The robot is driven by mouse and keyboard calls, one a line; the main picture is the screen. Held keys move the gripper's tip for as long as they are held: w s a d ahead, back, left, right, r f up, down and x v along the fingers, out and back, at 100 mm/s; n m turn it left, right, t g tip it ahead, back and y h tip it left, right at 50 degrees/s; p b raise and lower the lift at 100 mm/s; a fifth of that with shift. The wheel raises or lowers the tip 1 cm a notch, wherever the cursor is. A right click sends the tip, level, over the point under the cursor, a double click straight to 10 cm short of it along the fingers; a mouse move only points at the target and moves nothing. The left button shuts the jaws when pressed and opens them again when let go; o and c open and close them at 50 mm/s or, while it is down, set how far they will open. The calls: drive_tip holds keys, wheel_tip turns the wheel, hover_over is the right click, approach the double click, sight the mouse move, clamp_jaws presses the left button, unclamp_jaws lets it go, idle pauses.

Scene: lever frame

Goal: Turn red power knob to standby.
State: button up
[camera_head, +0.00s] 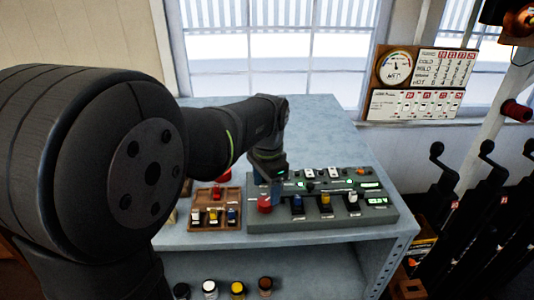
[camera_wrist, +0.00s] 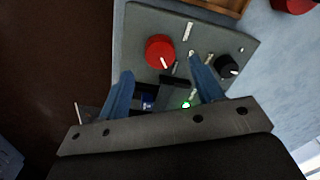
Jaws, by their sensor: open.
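The red knob (camera_head: 264,203) stands at the left end of the grey-green control panel (camera_head: 318,224) on the table. In the wrist view the red knob (camera_wrist: 159,48) is round, with a short white pointer mark on its lower right side. My gripper (camera_head: 270,178) is over the panel's left part, close to the red knob. In the wrist view my gripper (camera_wrist: 161,66) is open, its two blue fingers spread to either side below the knob. I see no contact with the knob. The lettering around it is too small to read.
A black knob (camera_wrist: 228,67) sits right of the fingers, and a green light (camera_wrist: 186,104) shows between them. A wooden tray (camera_head: 216,222) with small coloured parts lies left of the panel. The blue-grey table (camera_head: 325,135) is clear behind it. Black levers (camera_head: 437,190) stand at the right.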

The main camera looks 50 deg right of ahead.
sight(265, 201)
wheel_tip(265, 201, up, 13)
drive_tip(key=shift+s, duration=0.35)
drive_tip(key=shift+a+f, duration=0.1)
idle(0.3)
drive_tip(key=f, duration=1.1)
drive_tip(key=w+f, duration=0.1)
drive_tip(key=f, duration=0.5)
drive_tip(key=shift+f, duration=0.2)
drive_tip(key=shift+r, duration=0.1)
